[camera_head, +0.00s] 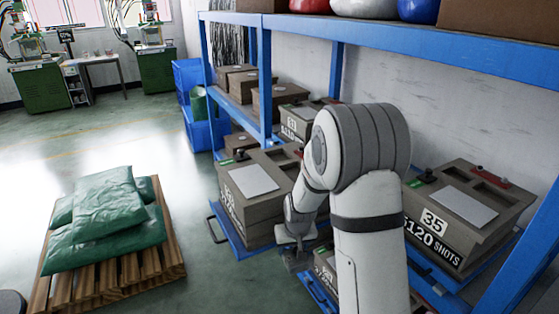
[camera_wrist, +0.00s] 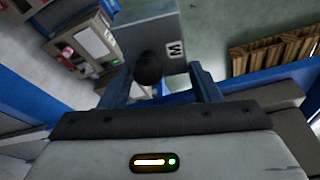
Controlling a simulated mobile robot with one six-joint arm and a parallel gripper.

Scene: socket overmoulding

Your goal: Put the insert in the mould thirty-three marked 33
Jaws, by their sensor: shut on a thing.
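My gripper (camera_head: 294,250) hangs low in front of the rack, beside the front brown mould (camera_head: 250,190). In the wrist view its two blue fingers (camera_wrist: 160,88) are shut on a grey block, the insert (camera_wrist: 185,22), with a dark round knob and a white label reading M. A mould with a small tag (camera_head: 291,123), perhaps 33, stands further back on the rack; the tag is too small to be sure. A mould marked 35 (camera_head: 470,215) stands at the right. Another mould low behind my arm is mostly hidden, its number unclear.
The blue rack (camera_head: 265,80) holds several brown moulds; the front one sits on a blue tray with a handle. A pallet (camera_head: 150,265) with green sacks stands on the floor at the left. Blue bins (camera_head: 190,75) stand beyond the rack. Floor between pallet and rack is clear.

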